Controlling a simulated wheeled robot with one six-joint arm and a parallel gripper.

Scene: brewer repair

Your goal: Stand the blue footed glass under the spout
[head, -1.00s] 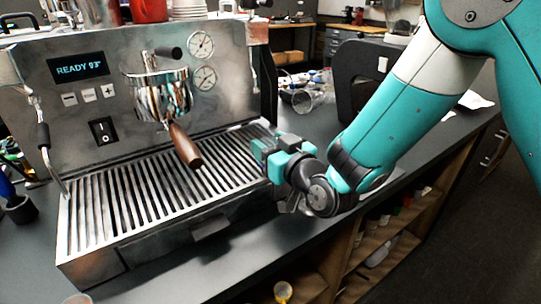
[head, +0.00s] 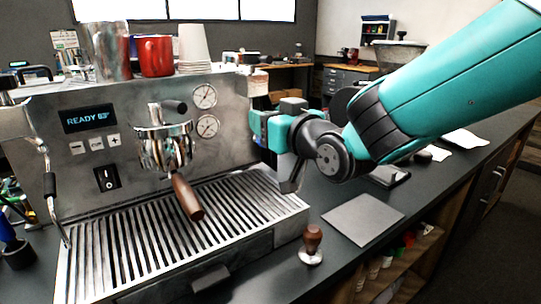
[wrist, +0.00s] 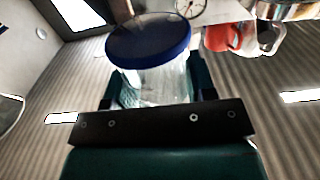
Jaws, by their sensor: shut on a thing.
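My gripper (head: 270,130) is at the right side of the brewer (head: 235,150), above the right end of its drip grate. In the wrist view my gripper (wrist: 155,95) is shut on the clear glass (wrist: 160,80). The glass's round blue foot (wrist: 148,38) faces the top of that picture, which appears upside down, so the glass seems roughly upright. In the head view my gripper hides the glass. The metal portafilter (head: 163,150) with its wooden handle (head: 187,198) hangs over the slatted drip grate (head: 150,235), left of my gripper. The spout outlet is not clearly visible.
A tamper (head: 312,245) and a grey mat (head: 363,220) lie on the counter right of the brewer. A red mug (head: 156,56), a steel cup and stacked white cups (head: 193,45) stand on the brewer's top. The grate is bare below the portafilter.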

